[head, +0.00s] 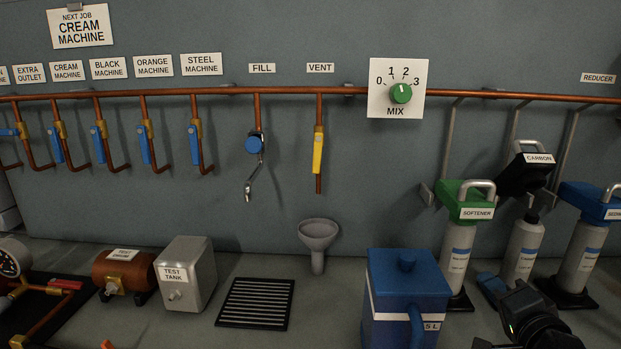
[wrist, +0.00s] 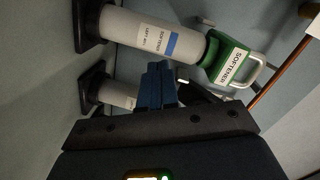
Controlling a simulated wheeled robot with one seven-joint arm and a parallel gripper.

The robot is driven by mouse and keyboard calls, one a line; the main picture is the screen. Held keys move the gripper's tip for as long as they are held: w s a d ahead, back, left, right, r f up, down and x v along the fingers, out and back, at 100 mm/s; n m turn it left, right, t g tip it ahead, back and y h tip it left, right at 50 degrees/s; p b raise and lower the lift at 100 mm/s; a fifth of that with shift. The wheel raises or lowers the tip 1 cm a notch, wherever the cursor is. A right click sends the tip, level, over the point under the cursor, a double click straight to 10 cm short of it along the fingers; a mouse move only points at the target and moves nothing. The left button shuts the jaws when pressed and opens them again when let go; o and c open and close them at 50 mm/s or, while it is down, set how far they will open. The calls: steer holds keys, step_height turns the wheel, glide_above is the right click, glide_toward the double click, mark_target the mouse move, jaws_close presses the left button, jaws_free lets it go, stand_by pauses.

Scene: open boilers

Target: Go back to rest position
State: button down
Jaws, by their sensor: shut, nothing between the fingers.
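My gripper (head: 490,286) is low at the right in the head view, between the softener unit and the carbon unit. Its blue fingers (wrist: 157,86) are together and empty in the wrist view. My dark wrist covers part of the bench there. The softener unit (head: 460,250) has a green head and a grey body; it also shows in the wrist view (wrist: 160,37), close beyond the fingers. The carbon unit's black head (head: 523,176) is tilted up, apart from its grey bottle (head: 523,248). I cannot tell whether the fingers touch anything.
A blue lidded jug (head: 405,290) stands left of my gripper. A blue-headed unit (head: 585,240) stands at the right. A funnel (head: 318,240), black grate (head: 256,303) and test tank (head: 186,273) are further left. Copper pipes and the green mix dial (head: 401,93) are on the wall.

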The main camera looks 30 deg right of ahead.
steer(key=s+a+f+n, duration=0.1)
steer(key=a+f, duration=0.1)
steer(key=a, duration=0.1)
steer(key=s+a+f+n+y, duration=0.1)
steer(key=s+a, duration=0.1)
steer(key=a, duration=0.2)
steer(key=s+a+f+n, duration=0.1)
steer(key=a+f+n, duration=0.1)
steer(key=a, duration=0.1)
steer(key=shift+s+a+f+y, duration=0.3)
steer(key=shift+s+f, duration=0.05)
steer(key=s+a+r+n+y, duration=0.1)
steer(key=s+a+n+y, duration=0.5)
steer(key=s+a+n, duration=0.8)
steer(key=s+a, duration=0.4)
steer(key=s, duration=0.3)
steer(key=shift+s+r, duration=0.2)
steer(key=shift+r, duration=0.1)
